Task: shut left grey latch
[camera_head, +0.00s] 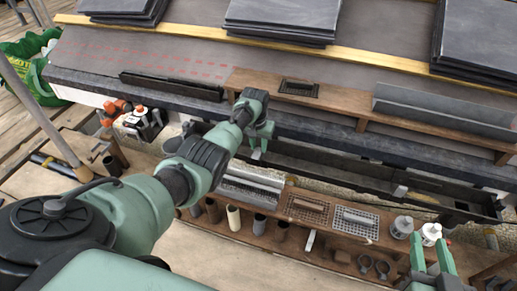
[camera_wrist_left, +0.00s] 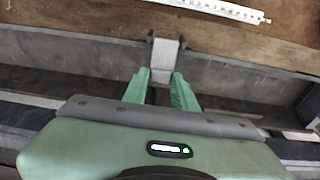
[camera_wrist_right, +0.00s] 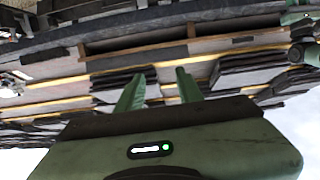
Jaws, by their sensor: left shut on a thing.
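The left grey latch (camera_wrist_left: 165,56) is a small light-grey tab on the dark gutter (camera_wrist_left: 225,79), in the upper middle of the left wrist view. It also shows in the head view (camera_head: 256,154) just below my left gripper (camera_head: 262,138). In the left wrist view the fingertips of my left gripper (camera_wrist_left: 160,76) are on either side of the latch's lower end, shut on it. My right gripper (camera_head: 432,252) is at the lower right of the head view. Its fingers (camera_wrist_right: 160,82) are apart with nothing between them.
Another grey latch (camera_head: 400,191) is farther right along the gutter. A wooden shelf (camera_head: 290,235) below holds trays, tubes and white-capped cans. A wooden plank (camera_head: 338,98) with a black grate (camera_head: 299,88) lies above the gutter. Slate stacks (camera_head: 283,20) rest on the roof.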

